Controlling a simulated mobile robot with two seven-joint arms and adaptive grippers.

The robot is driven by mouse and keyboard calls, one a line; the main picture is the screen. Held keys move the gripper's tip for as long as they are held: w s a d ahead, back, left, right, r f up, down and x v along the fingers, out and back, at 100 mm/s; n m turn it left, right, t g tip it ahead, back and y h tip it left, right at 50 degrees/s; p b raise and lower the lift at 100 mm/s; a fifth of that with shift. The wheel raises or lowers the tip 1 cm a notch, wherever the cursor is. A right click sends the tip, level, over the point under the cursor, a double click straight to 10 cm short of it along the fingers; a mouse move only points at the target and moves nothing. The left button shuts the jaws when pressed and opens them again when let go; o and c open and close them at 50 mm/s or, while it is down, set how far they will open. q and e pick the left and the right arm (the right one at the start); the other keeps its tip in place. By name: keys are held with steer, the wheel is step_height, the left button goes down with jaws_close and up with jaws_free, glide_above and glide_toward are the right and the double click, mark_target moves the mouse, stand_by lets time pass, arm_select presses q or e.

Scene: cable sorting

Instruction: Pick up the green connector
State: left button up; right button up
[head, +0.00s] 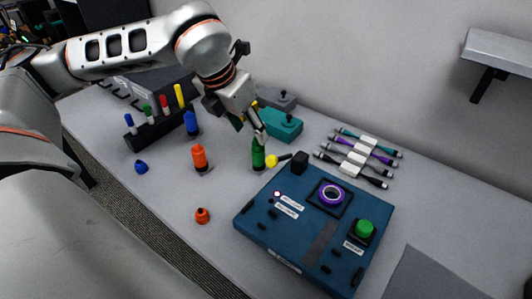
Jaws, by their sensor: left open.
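The green connector (258,154) stands upright on the table just behind the blue box. Its top is close under my left gripper (252,129). My left gripper reaches down from the upper left and is open, with nothing seen between its fingers. One finger overlaps the top of the green connector in the picture; I cannot tell whether they touch. My right gripper is not in view.
The blue box (265,235) with a purple ring and green button stands in front. A yellow piece (271,161) lies beside the green connector. An orange connector (199,157) and a blue connector (191,124) stand left. A teal device (285,125) sits behind.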

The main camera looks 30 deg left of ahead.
mark_target(258, 144)
arm_select(q)
steer(key=shift+x, duration=1.2)
steer(key=x, duration=0.5)
steer(key=shift+w+d+r, duration=0.1)
steer(key=shift+d, duration=0.05)
jaws_close()
